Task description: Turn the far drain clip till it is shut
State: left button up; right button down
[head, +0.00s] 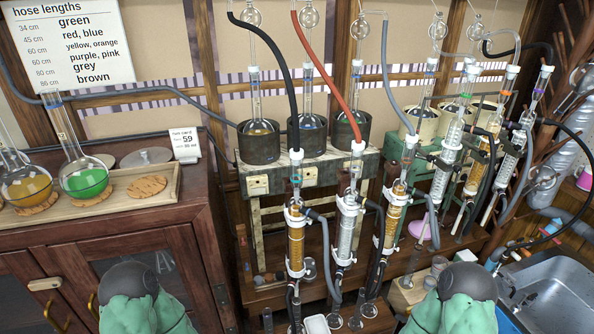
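I cannot make out the far drain clip for certain. A black hose (577,140) hangs at the right and loops down toward the sink (555,290). Small fittings (494,258), some of them blue, sit by the sink's left rim, too small to tell whether any is a clip or how it is turned. Two green-sleeved parts of my arms with dark round caps show at the bottom left and bottom right. Neither gripper's fingers show in the head view.
Several glass condensers (296,240) with hoses stand in rows in front of the wooden rack (262,212). A wooden cabinet (160,225) at the left bears a tray (120,203) with flasks. A hose-length sign (70,45) hangs above it. The rig leaves little free room.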

aim_at(510, 278)
jog(key=z, duration=1.65)
jog(key=u, duration=0.3)
jog(key=i+l+u, duration=0.3)
jog(key=u, duration=0.2)
jog(key=i+l+u, duration=0.3)
jog(key=u, duration=0.2)
jog(key=l, duration=0.1)
